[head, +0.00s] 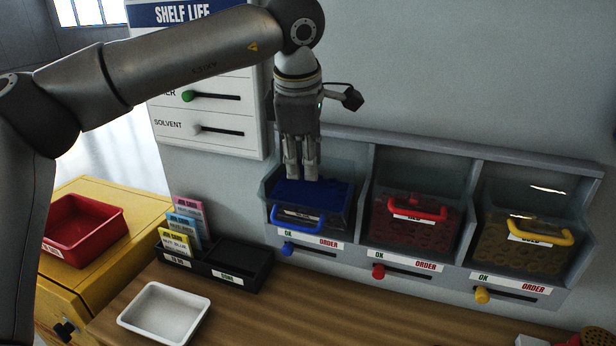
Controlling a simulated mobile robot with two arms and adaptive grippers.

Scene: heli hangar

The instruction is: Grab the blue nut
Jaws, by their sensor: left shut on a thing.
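My left gripper (301,176) points straight down into the left bin of the wall rack, over the blue container (338,222). Its fingers are close together, and their tips are at the blue contents (308,192). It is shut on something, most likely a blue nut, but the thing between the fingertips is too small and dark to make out. Single blue nuts cannot be told apart in the container. My right gripper is not in view.
Beside it are a red-handled bin (409,228) and a yellow-handled bin (522,258). A white tray (163,338) and a black card holder (214,286) stand on the wooden bench (330,318). A red tray (110,229) sits on a yellow cabinet (140,203). A shelf-life board (235,120) hangs behind the arm.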

